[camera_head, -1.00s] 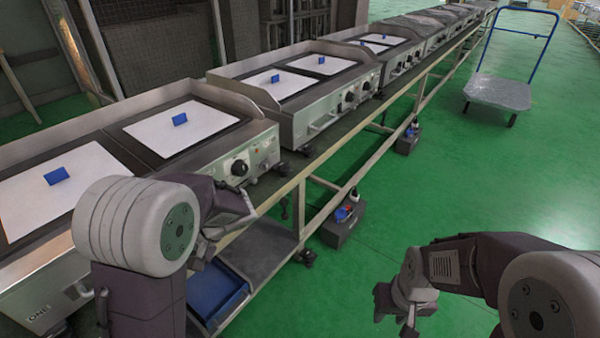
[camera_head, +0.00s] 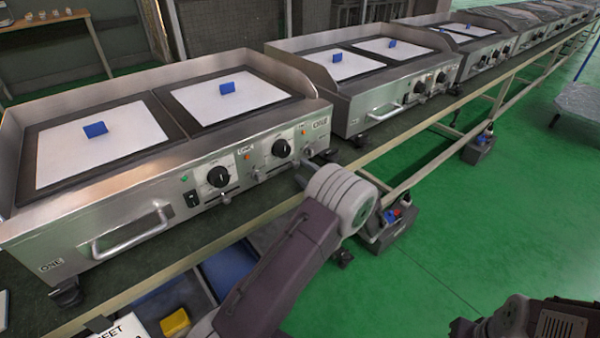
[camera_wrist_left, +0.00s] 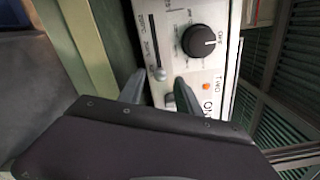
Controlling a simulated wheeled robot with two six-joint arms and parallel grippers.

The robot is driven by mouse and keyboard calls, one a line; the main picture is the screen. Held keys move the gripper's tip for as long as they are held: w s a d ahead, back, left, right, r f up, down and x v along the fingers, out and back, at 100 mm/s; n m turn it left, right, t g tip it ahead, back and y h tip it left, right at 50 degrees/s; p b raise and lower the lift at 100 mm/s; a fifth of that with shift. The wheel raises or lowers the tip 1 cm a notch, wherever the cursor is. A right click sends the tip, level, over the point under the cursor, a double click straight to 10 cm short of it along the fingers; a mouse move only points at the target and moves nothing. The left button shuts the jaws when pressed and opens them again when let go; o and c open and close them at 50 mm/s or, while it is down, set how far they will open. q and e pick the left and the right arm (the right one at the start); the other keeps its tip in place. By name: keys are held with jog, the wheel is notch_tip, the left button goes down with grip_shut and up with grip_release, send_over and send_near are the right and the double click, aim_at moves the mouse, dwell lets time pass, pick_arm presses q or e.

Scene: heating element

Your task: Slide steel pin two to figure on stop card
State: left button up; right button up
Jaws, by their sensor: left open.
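In the left wrist view, a steel pin (camera_wrist_left: 158,73) stands out at the end of a dark slot in the steel front panel (camera_wrist_left: 172,25), beside a black knob (camera_wrist_left: 199,41), an orange lamp and the marking TWO. My left gripper (camera_wrist_left: 159,86) is open, with one finger on each side of the pin; contact is unclear.
The nearest griddle (camera_head: 150,190) has a handle (camera_head: 133,240) protruding at the front. More griddles run along the bench to the right. A yellow block (camera_head: 174,321) lies below the bench.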

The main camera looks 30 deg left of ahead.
aim_at(295, 165)
pick_arm(q)
jog(key=shift+x, duration=1.45)
grip_shut()
